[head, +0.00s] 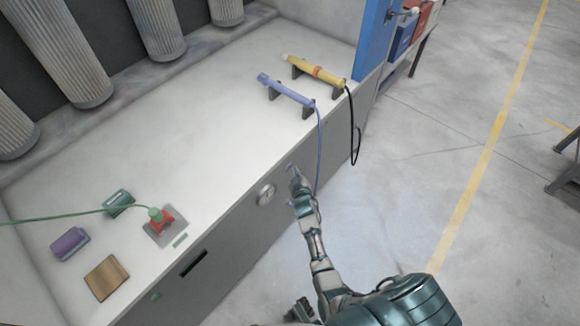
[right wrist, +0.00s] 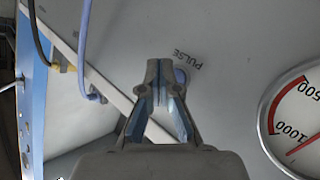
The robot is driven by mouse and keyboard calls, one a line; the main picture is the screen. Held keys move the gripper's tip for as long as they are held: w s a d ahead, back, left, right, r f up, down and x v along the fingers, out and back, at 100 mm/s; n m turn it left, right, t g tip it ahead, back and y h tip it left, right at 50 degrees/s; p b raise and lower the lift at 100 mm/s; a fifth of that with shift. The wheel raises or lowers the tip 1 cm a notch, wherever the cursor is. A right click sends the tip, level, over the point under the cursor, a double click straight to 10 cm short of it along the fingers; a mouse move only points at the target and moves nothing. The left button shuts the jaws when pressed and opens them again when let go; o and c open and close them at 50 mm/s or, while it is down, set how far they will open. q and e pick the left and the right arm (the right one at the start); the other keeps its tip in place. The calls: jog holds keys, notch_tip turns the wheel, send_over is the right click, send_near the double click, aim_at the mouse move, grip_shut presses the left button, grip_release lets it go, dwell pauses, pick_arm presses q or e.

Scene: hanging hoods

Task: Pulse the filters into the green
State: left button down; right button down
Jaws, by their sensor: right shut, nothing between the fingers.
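Several grey pleated filters (head: 60,50) hang over the back of the white bench in the head view. My right gripper (head: 293,172) is in front of the bench's grey front panel, right of a small round gauge (head: 266,194). In the right wrist view the gripper (right wrist: 160,68) is shut and empty, its tips at a blue button (right wrist: 181,76) beside the upside-down word PULSE. The fingers partly hide the button; I cannot tell if they touch it. The gauge (right wrist: 295,118) is cut off at the right edge; its red needle points near 1000. No green shows on its visible part.
A blue tool (head: 286,90) and a yellow tool (head: 316,70) rest on stands, their cables hanging over the front edge near my right gripper.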

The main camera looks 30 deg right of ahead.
jog(key=shift+a, duration=0.1)
jog(key=shift+w, duration=0.1)
dwell(0.5)
jog(key=shift+w+a+r, duration=0.1)
jog(key=shift+w, duration=0.15)
